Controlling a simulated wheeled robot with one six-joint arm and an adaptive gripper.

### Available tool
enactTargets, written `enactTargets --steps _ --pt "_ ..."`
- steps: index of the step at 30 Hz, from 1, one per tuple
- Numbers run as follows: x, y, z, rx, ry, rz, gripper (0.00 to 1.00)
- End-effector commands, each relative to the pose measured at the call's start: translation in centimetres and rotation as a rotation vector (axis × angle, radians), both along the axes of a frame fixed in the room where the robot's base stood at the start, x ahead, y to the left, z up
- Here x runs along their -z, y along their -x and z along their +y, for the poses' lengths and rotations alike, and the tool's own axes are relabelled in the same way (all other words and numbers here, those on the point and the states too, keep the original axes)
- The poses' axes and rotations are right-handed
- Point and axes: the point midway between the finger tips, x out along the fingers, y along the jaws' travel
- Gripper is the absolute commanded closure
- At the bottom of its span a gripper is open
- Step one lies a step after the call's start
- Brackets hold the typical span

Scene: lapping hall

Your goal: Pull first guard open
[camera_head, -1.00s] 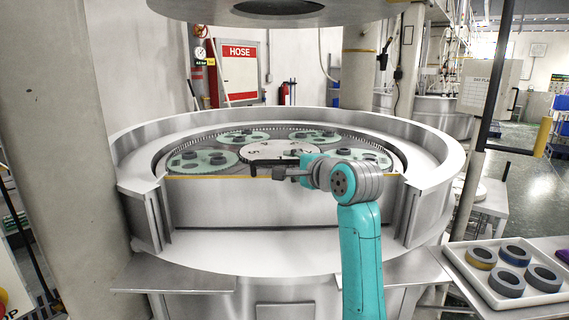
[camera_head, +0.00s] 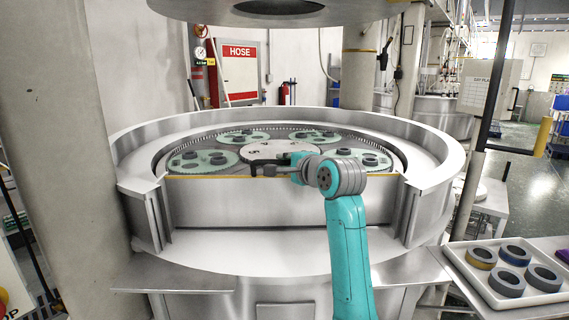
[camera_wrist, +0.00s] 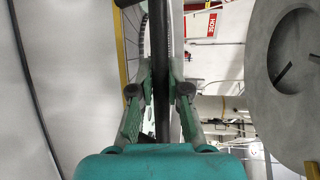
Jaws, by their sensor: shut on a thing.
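The first guard (camera_head: 240,200) is the wide steel front panel of the round lapping machine, with a yellow strip along its top edge. It stands upright between the two side posts and looks closed. A dark handle bar (camera_wrist: 170,45) runs between my fingers in the wrist view. My gripper (camera_head: 264,171) is at the guard's top edge, near its middle. In the wrist view my gripper (camera_wrist: 160,92) has a finger on each side of the bar and is shut on it. In the head view the bar is mostly hidden by my gripper.
Behind the guard lie the lapping plate (camera_head: 275,151) and several green carriers (camera_head: 205,161) with dark rings. A round upper plate (camera_head: 285,12) hangs overhead. A white tray (camera_head: 470,268) of rings stands at the right. A thick column (camera_head: 55,150) rises at the left.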

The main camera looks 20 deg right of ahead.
Motion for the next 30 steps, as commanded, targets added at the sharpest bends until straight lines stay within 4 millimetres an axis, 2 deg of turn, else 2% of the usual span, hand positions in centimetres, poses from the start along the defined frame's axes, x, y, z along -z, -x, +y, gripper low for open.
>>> enactTargets --steps 8,14,23,30 --pt "0.2 0.4 0.1 0.0 0.004 -0.018 1.0" --pt "0.6 2.1 0.5 0.0 0.023 -0.093 1.0" --pt "2.4 6.7 1.6 -0.001 0.075 -0.315 1.0" --pt "4.8 10.4 2.4 0.0 0.121 -0.518 1.0"
